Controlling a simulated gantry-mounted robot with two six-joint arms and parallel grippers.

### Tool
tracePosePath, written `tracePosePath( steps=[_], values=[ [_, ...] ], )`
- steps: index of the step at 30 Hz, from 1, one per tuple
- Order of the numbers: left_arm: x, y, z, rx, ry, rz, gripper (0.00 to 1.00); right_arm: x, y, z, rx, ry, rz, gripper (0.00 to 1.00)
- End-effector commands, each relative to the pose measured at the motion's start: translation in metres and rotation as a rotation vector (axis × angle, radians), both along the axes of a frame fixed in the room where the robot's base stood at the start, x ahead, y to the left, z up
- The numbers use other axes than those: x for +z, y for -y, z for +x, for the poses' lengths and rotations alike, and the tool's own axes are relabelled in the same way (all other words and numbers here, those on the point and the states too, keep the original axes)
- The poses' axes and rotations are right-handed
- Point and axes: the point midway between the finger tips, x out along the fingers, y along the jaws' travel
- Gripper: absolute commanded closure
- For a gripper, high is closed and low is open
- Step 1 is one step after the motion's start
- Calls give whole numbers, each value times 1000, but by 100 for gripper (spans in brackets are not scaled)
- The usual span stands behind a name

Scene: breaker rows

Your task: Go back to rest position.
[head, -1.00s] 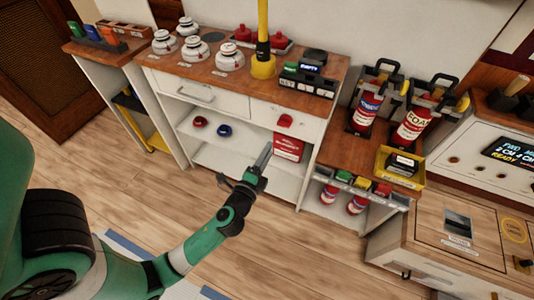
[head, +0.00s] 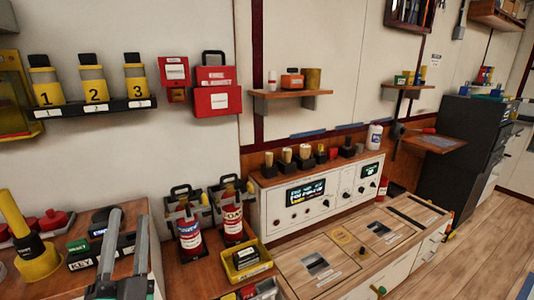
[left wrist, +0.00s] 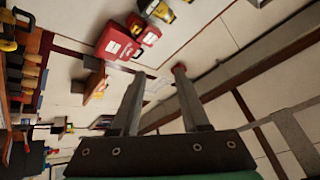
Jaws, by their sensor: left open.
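My left gripper (head: 129,216) shows at the lower left of the head view, its two grey fingers pointing up and standing apart. It is open, with nothing between the fingers. It is raised in front of the wooden counter (head: 152,262), close to the black key box (head: 126,243), part of which it hides. In the left wrist view the same gripper (left wrist: 159,72) is open and empty, with the wall, ceiling and a red box (left wrist: 117,41) beyond it. My right gripper is in neither view.
A yellow-based post (head: 38,262) stands left of the gripper. Two fire extinguishers (head: 189,236) and a yellow tray (head: 246,262) stand to the right. A shelf of numbered canisters (head: 92,85) hangs above. A white control panel (head: 318,195) stands at the back. Open floor (head: 497,240) lies far right.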

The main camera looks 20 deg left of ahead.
Motion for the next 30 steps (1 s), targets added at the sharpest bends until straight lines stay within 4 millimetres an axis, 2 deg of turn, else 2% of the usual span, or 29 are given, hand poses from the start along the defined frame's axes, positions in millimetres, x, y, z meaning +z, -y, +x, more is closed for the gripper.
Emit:
tracePosePath(
  steps=[1, 3, 6, 9, 10, 11, 13, 15, 20, 23, 27, 30],
  values=[
    [43, 16, -5, -96, 113, -60, 55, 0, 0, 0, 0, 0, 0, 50],
    [91, 38, -15, -253, 247, -152, 55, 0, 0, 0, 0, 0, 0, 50],
    [148, 69, -37, -492, 398, -268, 55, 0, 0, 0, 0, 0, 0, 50],
    [193, 101, -64, -765, 505, -373, 55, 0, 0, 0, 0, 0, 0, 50],
    [202, 112, -73, -858, 522, -406, 55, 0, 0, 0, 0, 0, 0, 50],
    [206, 121, -78, -944, 523, -443, 55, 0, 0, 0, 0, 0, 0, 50],
    [195, 148, -75, -1144, 448, -578, 55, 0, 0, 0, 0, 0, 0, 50],
    [240, 145, -73, -1135, 453, -591, 55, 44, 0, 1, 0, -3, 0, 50],
    [300, 144, -72, -1130, 452, -589, 55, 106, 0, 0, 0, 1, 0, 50],
    [345, 144, -72, -1129, 452, -588, 55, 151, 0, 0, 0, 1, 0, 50],
    [416, 144, -71, -1127, 452, -588, 55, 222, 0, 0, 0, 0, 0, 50],
    [460, 144, -71, -1126, 451, -588, 55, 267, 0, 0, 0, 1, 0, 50]
  ],
)
